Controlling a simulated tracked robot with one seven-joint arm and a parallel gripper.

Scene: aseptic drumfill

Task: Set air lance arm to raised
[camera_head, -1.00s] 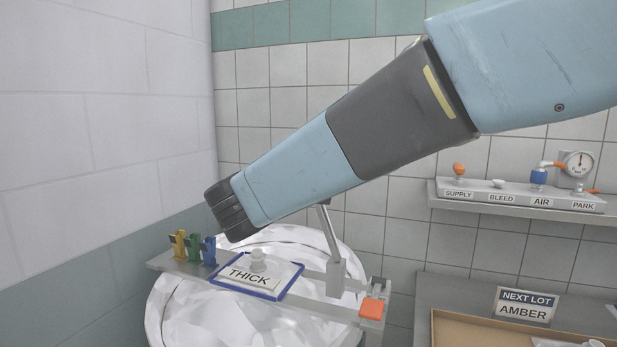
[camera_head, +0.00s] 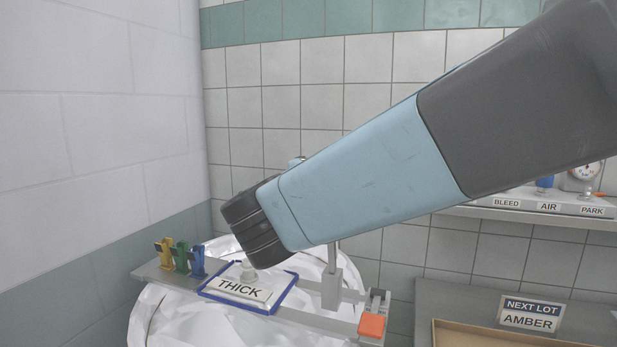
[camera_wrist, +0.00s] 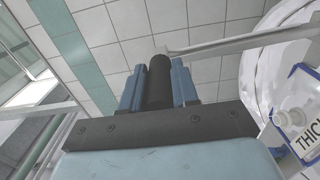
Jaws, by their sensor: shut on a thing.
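The air lance arm shows in the wrist view as a pale grey bar (camera_wrist: 240,42) running from the upper right to a black cylindrical grip (camera_wrist: 160,82). My gripper (camera_wrist: 157,82) has its blue fingers on either side of this grip and is shut on it. In the head view, a short upright piece of the lance arm (camera_head: 333,255) rises from a grey block (camera_head: 331,289) on the bridge over the drum. Its upper part is hidden behind my arm. My gripper is mostly hidden there too; a small blue piece behind my arm may be its fingertip.
The grey bridge (camera_head: 311,312) carries yellow, green and blue clips (camera_head: 180,257), a blue-framed THICK plate (camera_head: 240,289) and an orange pad (camera_head: 371,325). The white-lined drum (camera_head: 165,320) is below. A labelled valve shelf (camera_head: 540,212) and a NEXT LOT AMBER sign (camera_head: 530,314) stand right.

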